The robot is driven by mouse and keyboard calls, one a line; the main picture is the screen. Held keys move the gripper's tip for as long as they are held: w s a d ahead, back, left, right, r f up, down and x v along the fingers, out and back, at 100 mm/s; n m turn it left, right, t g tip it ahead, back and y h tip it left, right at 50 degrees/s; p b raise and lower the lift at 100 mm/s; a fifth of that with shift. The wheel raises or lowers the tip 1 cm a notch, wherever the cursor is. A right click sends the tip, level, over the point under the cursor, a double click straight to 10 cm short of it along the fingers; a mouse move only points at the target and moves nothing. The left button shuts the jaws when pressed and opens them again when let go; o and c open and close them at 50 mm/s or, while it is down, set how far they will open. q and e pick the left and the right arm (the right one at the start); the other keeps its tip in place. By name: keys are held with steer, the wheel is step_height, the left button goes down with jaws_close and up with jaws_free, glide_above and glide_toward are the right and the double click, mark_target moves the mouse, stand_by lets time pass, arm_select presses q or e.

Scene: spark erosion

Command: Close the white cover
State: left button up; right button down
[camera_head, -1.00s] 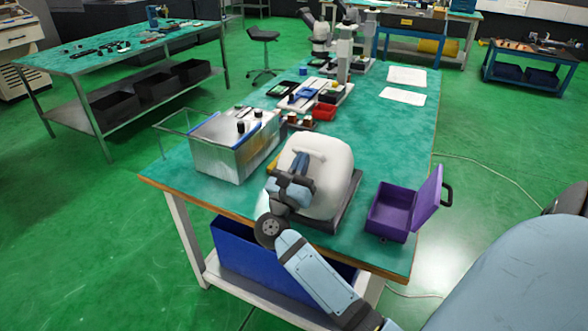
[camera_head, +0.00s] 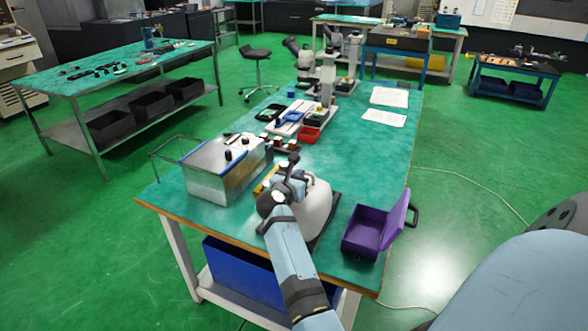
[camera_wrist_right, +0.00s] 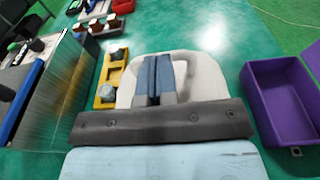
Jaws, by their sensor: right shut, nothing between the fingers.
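The white cover (camera_head: 317,207) is a rounded white shell on a dark base (camera_head: 326,236) near the front edge of the teal table. My right gripper (camera_head: 292,162) is over the cover's left and far part, shut and empty. In the right wrist view its two blue-grey fingers (camera_wrist_right: 154,76) are together in front of the white cover (camera_wrist_right: 205,82). My arm and gripper hide part of the cover, and I cannot tell whether the fingers touch it or whether it is fully down. My left gripper is not in view.
A metal tank (camera_head: 226,171) with a glass guard stands left of the cover. An open purple box (camera_head: 368,233) stands to its right.

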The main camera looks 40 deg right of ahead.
steer(key=shift+w+d+f+p, duration=0.2)
steer(key=shift+d+f+p, duration=0.05)
steer(key=shift+d+p, duration=0.1)
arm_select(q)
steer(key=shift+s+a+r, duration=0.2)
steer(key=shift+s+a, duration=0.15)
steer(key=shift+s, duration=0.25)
arm_select(e)
steer(key=shift+d+f+y, duration=0.1)
steer(key=shift+f+y, duration=0.05)
steer(key=shift+y, duration=0.25)
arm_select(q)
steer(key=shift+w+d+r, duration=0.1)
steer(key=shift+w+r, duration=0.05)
